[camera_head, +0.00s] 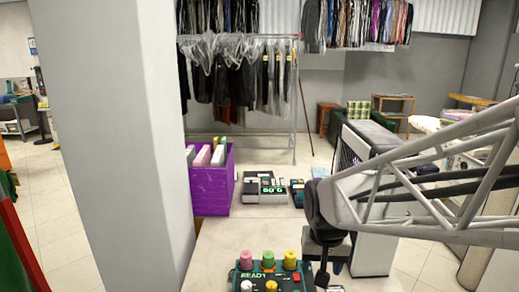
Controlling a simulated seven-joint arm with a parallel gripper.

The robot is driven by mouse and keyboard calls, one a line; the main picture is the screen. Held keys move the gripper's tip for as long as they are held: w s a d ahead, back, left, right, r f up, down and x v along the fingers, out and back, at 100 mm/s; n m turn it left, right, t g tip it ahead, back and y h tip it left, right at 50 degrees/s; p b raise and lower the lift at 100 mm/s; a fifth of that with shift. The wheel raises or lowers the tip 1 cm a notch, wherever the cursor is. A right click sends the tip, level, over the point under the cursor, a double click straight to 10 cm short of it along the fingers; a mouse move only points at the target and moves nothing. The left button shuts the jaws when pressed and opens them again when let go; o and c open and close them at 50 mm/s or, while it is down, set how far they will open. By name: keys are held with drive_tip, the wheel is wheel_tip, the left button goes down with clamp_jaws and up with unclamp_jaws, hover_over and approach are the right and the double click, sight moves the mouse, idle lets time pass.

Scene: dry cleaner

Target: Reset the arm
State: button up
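My arm comes in from the right as a pale lattice link and ends in a dark wrist. My gripper (323,279) hangs below the wrist, pointing down, just right of a dark box (283,281) marked "READY". The gripper is small and dark here, and its fingers cannot be made out clearly. I see nothing plainly held in it. I cannot tell whether it touches the box.
The box carries several coloured cylinders. Behind it, a purple bin (210,187) holds upright items, beside a device with a green display (265,190). A thick pillar (115,130) stands left. Clothes racks (240,70) are at the back. The pale counter's middle is clear.

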drive_tip(key=s+d+r, duration=0.2)
drive_tip(key=s, duration=0.5)
drive_tip(key=s+d+r+n+t, duration=0.1)
drive_tip(key=s+d+r, duration=0.1)
drive_tip(key=s, duration=0.5)
drive_tip(key=shift+s+d+r, duration=0.3)
drive_tip(key=shift+s+d, duration=0.05)
drive_tip(key=shift+d, duration=0.05)
